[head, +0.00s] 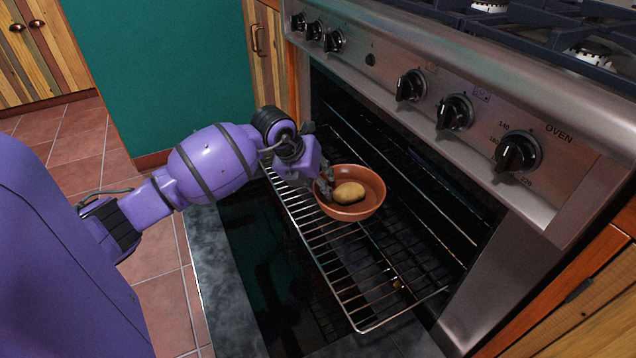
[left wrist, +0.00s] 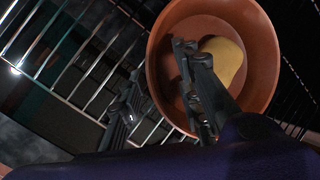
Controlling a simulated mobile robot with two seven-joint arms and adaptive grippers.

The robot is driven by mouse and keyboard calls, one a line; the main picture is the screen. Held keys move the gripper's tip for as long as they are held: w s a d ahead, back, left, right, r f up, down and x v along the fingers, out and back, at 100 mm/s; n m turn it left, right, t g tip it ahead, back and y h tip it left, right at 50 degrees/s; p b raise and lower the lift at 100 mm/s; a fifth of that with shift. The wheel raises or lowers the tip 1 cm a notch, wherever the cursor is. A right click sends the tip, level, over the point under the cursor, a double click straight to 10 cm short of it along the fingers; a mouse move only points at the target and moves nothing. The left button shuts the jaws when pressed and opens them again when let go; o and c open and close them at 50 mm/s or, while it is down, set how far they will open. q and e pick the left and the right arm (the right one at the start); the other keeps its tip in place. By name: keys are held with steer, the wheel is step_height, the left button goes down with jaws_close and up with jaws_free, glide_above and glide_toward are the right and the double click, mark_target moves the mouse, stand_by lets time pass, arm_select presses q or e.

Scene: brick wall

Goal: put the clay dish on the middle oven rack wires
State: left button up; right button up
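The clay dish (head: 352,209) is a round terracotta bowl holding a yellow-brown potato (head: 349,193). It sits upright over the pulled-out oven rack (head: 345,296), apparently on its wires. My left gripper (head: 325,184) is at the dish's left rim. In the left wrist view, one finger is over the inside of the dish (left wrist: 262,100) and the other is outside it, with the rim between them. The fingers (left wrist: 160,103) are apart, with visible gaps to the rim. The dish's contact with the wires is partly hidden. My right gripper is not in view.
The oven door (head: 226,262) is folded down in front. The oven's front panel with knobs (head: 455,111) overhangs the cavity behind the dish. Wooden cabinets stand on both sides. Bare rack wires extend on either side of the dish.

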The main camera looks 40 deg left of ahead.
arm_select(q)
steer(key=p+v, duration=0.4)
steer(key=v, duration=0.8)
steer(key=shift+r, duration=0.1)
steer(key=shift+c, duration=0.2)
stand_by(0.7)
